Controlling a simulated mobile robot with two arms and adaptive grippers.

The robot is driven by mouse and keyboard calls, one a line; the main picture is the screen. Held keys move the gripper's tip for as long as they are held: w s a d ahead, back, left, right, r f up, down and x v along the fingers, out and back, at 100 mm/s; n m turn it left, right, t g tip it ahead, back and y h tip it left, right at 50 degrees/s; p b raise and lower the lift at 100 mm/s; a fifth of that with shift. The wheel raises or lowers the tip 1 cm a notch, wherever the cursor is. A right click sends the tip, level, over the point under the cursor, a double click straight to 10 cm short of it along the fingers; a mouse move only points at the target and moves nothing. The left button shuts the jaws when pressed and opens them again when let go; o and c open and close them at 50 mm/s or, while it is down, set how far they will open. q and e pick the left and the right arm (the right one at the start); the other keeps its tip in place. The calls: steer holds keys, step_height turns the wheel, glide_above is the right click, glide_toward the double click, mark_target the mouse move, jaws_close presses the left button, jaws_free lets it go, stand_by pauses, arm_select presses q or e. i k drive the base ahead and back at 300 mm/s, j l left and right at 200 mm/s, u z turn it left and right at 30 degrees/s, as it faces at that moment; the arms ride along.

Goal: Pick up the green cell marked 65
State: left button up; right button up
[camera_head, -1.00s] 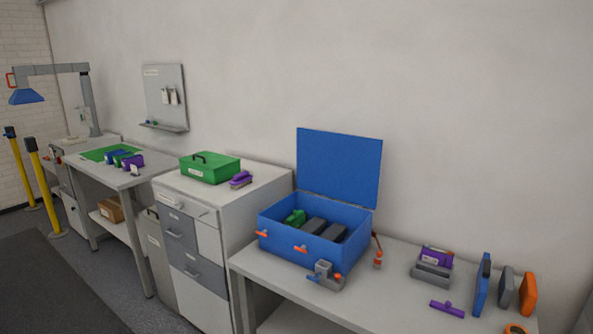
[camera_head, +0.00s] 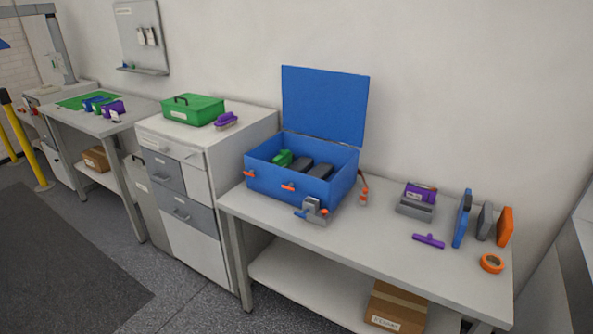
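A green object (camera_head: 282,158) lies inside the open blue case (camera_head: 265,186) at its left side, next to dark grey blocks (camera_head: 320,171). It may be a green cell, but no number can be read on it. More small items, purple, blue and green (camera_head: 97,106), stand on the green mat on the far left table; their markings are too small to read. Neither of my grippers is in view.
The case stands on a grey bench (camera_head: 375,225) with a purple-topped grey holder (camera_head: 416,203), upright plates (camera_head: 483,221) and orange tape (camera_head: 492,263). The floor (camera_head: 60,270) in front is open.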

mark_target(285, 162)
steer(key=i+j+z, duration=0.3)
steer(key=j, duration=0.35)
steer(key=i+j+z, duration=0.15)
steer(key=j, duration=0.2)
steer(key=i+j+z, duration=0.15)
steer(key=j, duration=0.2)
